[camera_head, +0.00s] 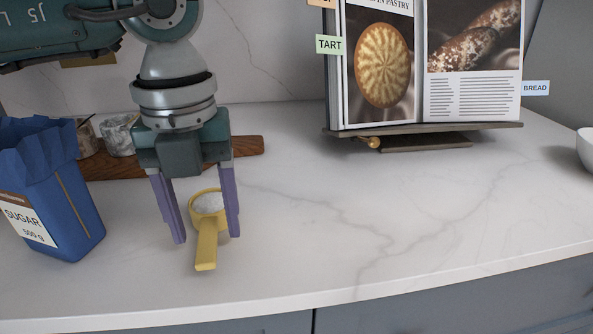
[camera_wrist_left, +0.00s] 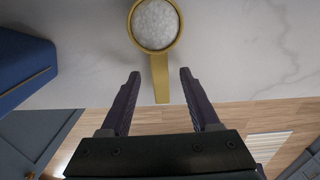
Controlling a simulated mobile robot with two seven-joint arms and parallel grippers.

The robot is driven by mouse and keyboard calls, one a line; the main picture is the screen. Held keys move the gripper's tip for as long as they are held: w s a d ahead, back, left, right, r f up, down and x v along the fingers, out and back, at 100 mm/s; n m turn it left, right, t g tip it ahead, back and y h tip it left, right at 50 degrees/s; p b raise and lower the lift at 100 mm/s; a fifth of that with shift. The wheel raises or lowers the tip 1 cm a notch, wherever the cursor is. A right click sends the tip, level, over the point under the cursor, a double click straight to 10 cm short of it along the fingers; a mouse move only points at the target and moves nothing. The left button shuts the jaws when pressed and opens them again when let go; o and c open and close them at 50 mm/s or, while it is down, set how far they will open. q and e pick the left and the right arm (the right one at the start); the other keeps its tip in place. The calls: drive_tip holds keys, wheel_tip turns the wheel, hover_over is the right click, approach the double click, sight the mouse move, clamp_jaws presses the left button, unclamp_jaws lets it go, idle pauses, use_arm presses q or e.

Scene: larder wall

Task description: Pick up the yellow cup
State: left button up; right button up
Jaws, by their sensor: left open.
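The yellow cup (camera_head: 206,228) is a measuring cup with a flat handle, filled with white grains, on the white marble counter. Its handle points toward the counter's front edge. My left gripper (camera_head: 206,240) points down over it, open, with a purple finger to each side of the cup in the head view. In the left wrist view the cup (camera_wrist_left: 155,50) is at the top, and its handle reaches down toward the gap between the fingertips of the left gripper (camera_wrist_left: 160,75). The fingers appear apart from the cup there. My right gripper is not in view.
A blue sugar bag (camera_head: 62,200) stands close on the left. Behind my gripper lies a wooden board (camera_head: 249,146) with small stone-like pots (camera_head: 120,136). A cookbook on a stand (camera_head: 425,130) is at the back; a white bowl (camera_head: 586,150) is far right. The right counter is clear.

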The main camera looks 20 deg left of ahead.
use_arm(q)
drive_tip(key=shift+f, duration=0.35)
clamp_jaws()
idle(0.6)
